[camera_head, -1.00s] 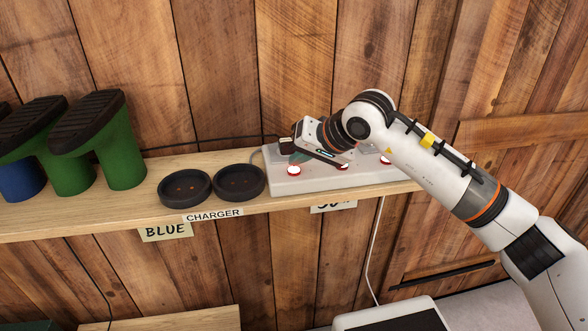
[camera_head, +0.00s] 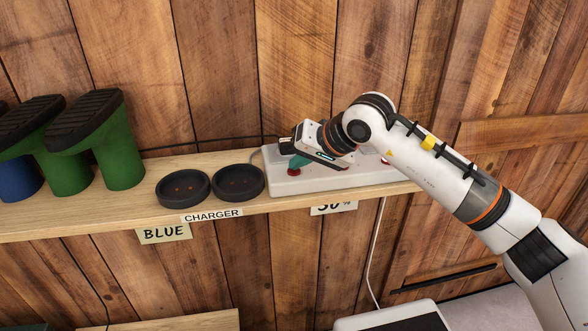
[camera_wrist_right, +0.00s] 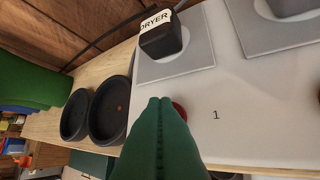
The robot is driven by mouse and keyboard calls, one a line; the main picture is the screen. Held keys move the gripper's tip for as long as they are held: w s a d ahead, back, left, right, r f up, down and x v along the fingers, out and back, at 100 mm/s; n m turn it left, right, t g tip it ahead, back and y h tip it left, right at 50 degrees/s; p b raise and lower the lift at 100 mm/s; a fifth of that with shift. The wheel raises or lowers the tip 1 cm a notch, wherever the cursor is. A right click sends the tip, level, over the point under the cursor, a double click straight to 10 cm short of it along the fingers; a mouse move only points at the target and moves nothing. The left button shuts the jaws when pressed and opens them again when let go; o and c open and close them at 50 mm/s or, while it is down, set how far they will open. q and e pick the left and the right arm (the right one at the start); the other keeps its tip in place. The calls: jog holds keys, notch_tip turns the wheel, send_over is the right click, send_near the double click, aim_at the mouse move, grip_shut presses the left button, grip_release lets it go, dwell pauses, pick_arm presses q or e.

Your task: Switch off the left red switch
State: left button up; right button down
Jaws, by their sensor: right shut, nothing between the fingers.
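A white power strip (camera_head: 375,182) lies on the wooden shelf. Its left red switch (camera_head: 293,171) looks dark red at the strip's front left; in the right wrist view only a sliver of the red switch (camera_wrist_right: 180,110) shows beside the "1" mark. My right gripper (camera_head: 298,162) is shut and empty, its green fingers just above and behind the left switch. In the wrist view the fingertips (camera_wrist_right: 160,103) cover most of it; contact cannot be told. A right-hand switch (camera_head: 386,161) is partly visible; the middle one is hidden by my gripper. My left gripper is not in view.
A black plug (camera_wrist_right: 162,38) labelled DRYER sits in the strip behind the fingers. Two round black charger cups (camera_head: 238,183) stand left of the strip, with green boots (camera_head: 122,160) farther left. A plank wall closes the back.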

jog(key=shift+r, duration=0.5)
jog(key=shift+r, duration=0.1)
notch_tip(320, 180, up, 6)
jog(key=shift+f+p, duration=0.1)
jog(key=shift+p, duration=1)
